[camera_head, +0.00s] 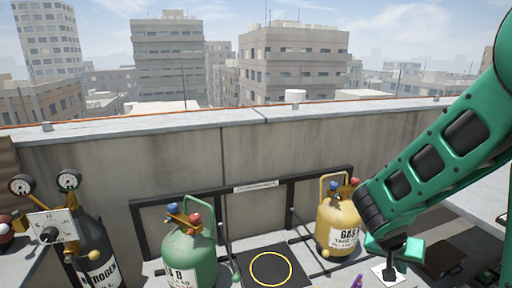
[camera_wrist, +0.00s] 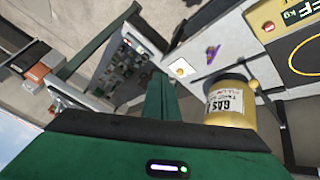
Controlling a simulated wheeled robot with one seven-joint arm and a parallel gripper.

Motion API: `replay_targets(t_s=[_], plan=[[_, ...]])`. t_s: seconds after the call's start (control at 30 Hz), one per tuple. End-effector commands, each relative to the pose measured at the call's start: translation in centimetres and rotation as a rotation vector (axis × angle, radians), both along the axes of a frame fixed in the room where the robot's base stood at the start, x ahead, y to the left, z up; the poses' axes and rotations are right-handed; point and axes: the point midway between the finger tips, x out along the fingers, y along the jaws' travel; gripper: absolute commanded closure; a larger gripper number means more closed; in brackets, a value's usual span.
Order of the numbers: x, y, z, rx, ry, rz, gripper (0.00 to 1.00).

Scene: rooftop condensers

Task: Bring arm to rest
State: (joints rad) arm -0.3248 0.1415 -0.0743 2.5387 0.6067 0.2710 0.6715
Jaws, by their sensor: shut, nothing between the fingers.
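My green arm (camera_head: 440,155) reaches in from the right edge in the head view and bends down at a dark joint. My gripper (camera_head: 389,273) hangs below that joint, its dark tip in front of a white card on the work surface. It is shut and empty. In the wrist view my green housing with a small light fills the bottom, and a green part projects from its middle. The yellow gas cylinder (camera_head: 338,218) stands just left of the arm. It also shows in the wrist view (camera_wrist: 233,98), to the right of the green part.
A green cylinder (camera_head: 187,252) and a dark nitrogen cylinder (camera_head: 90,243) with gauges stand at left. A black scale pad (camera_head: 243,259) with a yellow ring lies between the cylinders. A purple item (camera_wrist: 212,53) lies near the card. A concrete parapet (camera_head: 190,150) runs behind.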

Motion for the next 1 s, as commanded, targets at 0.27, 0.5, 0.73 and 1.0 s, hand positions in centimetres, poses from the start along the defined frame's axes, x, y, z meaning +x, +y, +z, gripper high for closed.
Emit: replay_targets(t_s=[0.27, 0.5, 0.73, 1.0], plan=[[-8.2, -3.5, 4.0, 0.191, 0.153, -0.075, 1.00], [-15.4, -3.5, 7.2, 0.380, 0.237, -0.036, 1.00], [-20.4, -2.2, 9.6, 0.508, 0.269, 0.046, 1.00], [-21.9, -1.6, 10.3, 0.546, 0.279, 0.083, 1.00]])
